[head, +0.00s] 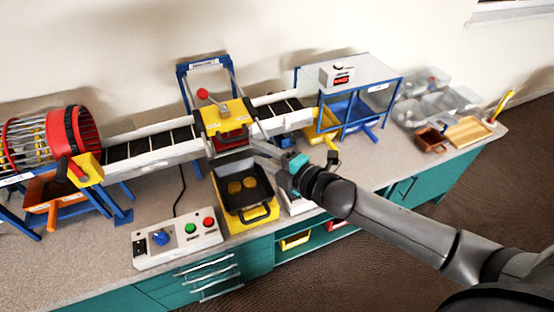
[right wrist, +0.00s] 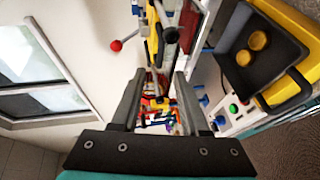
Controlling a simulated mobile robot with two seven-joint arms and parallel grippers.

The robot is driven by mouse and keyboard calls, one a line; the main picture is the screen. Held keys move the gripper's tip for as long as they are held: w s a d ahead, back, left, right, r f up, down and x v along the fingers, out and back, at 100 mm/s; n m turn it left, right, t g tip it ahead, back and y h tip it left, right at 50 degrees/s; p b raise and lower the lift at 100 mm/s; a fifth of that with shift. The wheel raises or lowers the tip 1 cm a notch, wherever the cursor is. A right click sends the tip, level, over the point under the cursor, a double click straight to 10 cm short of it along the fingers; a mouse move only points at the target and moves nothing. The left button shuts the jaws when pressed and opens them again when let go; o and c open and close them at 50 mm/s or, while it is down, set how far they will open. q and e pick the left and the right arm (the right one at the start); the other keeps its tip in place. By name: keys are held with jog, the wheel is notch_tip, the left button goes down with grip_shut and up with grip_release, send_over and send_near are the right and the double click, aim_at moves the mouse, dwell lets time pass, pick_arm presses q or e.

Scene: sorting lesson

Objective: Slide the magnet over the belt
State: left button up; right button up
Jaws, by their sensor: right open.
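The magnet unit, a yellow housing (head: 224,116) with a dark red block (head: 231,137) at its front, sits across the belt (head: 150,145) under a blue and grey frame (head: 203,66). A red-knobbed lever (head: 202,93) stands on its left; the knob also shows in the right wrist view (right wrist: 116,45). My right gripper (head: 254,147) is open just to the right of and in front of the red block. In the right wrist view my right gripper (right wrist: 160,78) has its fingers apart, with nothing clearly held between them. I cannot tell whether it touches the unit. My left gripper is out of view.
A black tray with two yellow discs (head: 262,203) stands below the belt. A control box (head: 178,240) with buttons is at the front. A red drum (head: 73,133) is at left; a clear-topped stand (head: 345,76) and clear bins (head: 435,95) are at right.

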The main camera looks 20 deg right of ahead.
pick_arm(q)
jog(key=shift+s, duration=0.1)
pick_arm(e)
jog(key=shift+v, duration=2.3)
jog(key=shift+a, duration=0.1)
